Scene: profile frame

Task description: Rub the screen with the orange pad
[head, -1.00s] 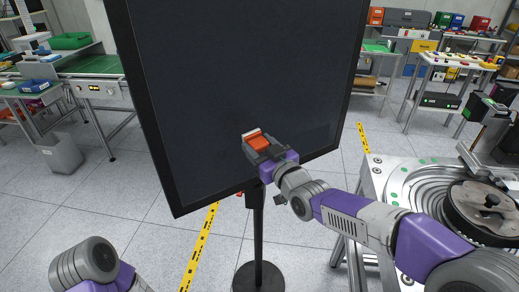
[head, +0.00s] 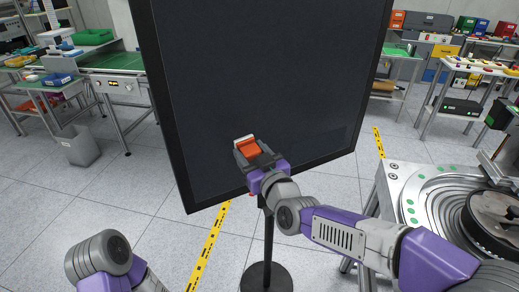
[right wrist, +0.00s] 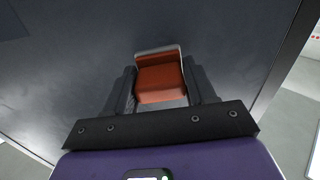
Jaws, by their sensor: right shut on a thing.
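The screen (head: 265,75) is a large dark panel with a black frame, upright on a black stand. It fills most of the right wrist view (right wrist: 70,70). My right gripper (head: 254,154) is shut on the orange pad (head: 247,146), in front of the lower part of the screen. In the right wrist view the pad (right wrist: 160,82) sits between the two dark fingers, its pale edge toward the screen. The pad looks against or very close to the glass; I cannot tell whether it touches. My left arm shows at the bottom left, its gripper out of view.
A round metal feeder machine (head: 435,200) stands close on the right, near my right arm. A green-topped conveyor (head: 115,62) and a grey bin (head: 72,146) are at left. Shelves (head: 480,70) with boxes stand at back right. The floor around the stand (head: 266,277) is clear.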

